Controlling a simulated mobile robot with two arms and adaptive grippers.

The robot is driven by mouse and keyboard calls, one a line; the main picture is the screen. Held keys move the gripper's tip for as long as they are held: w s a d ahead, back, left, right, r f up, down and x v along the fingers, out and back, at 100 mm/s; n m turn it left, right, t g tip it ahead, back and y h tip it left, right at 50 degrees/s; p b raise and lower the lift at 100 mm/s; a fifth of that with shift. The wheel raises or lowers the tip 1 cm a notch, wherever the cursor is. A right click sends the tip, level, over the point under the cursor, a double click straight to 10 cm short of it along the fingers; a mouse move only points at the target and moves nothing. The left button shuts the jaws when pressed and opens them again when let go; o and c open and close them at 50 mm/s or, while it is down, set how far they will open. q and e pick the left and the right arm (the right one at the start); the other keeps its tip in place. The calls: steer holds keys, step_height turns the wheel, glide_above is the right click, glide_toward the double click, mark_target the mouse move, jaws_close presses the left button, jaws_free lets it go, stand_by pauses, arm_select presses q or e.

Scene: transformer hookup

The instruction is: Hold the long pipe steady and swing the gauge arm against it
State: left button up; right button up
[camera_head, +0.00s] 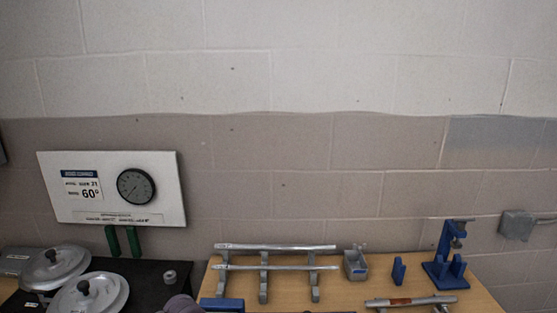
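Two silver pipes lie level on a grey rack (263,284) on the wooden table. A third silver pipe (425,301) with an orange-brown band lies near the table's front right. A blue stand (447,272) with an upright post, an overhanging top and a small metallic part stands at the right; it may carry the gauge arm, but this is too small to tell. No pipe is seen touching it. Neither of my grippers is in view.
Another blue piece (222,304) sits at the table's front left. Lidded pots (55,268) stand on a dark surface at left. A wall panel (110,187) carries a dial.

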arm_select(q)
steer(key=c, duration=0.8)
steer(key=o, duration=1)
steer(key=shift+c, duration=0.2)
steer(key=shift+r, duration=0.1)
